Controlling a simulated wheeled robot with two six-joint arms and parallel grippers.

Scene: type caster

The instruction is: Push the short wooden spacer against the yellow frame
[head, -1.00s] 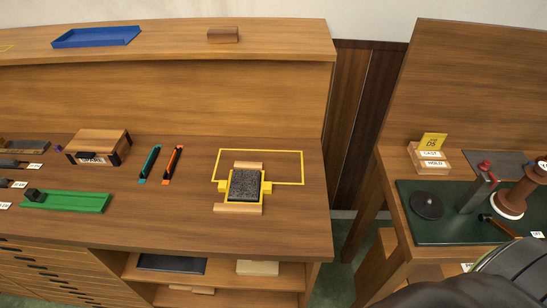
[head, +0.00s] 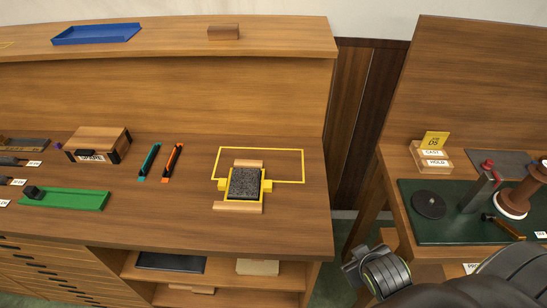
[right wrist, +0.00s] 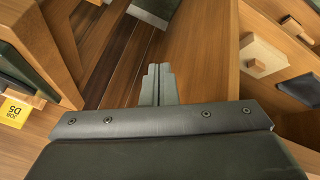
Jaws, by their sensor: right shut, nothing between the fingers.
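A dark textured block (head: 245,184) sits inside a small yellow frame (head: 267,185) with tabs on its left and right, on the wooden bench. The short wooden spacer (head: 248,163) lies along the frame's far side. A longer wooden strip (head: 238,207) lies along its near side. I cannot tell whether either piece touches the frame. In the right wrist view my right gripper (right wrist: 158,70) is shut and empty. In the head view my right arm is at the lower right, off the bench's right edge and well away from the spacer. My left gripper is not in view.
A thin yellow outline (head: 303,165) marks the bench behind the frame. Left are teal (head: 149,160) and orange (head: 172,162) tools, a wooden box (head: 98,143) and a green tray (head: 75,199). A gap separates the right table, with its green mat (head: 450,228).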

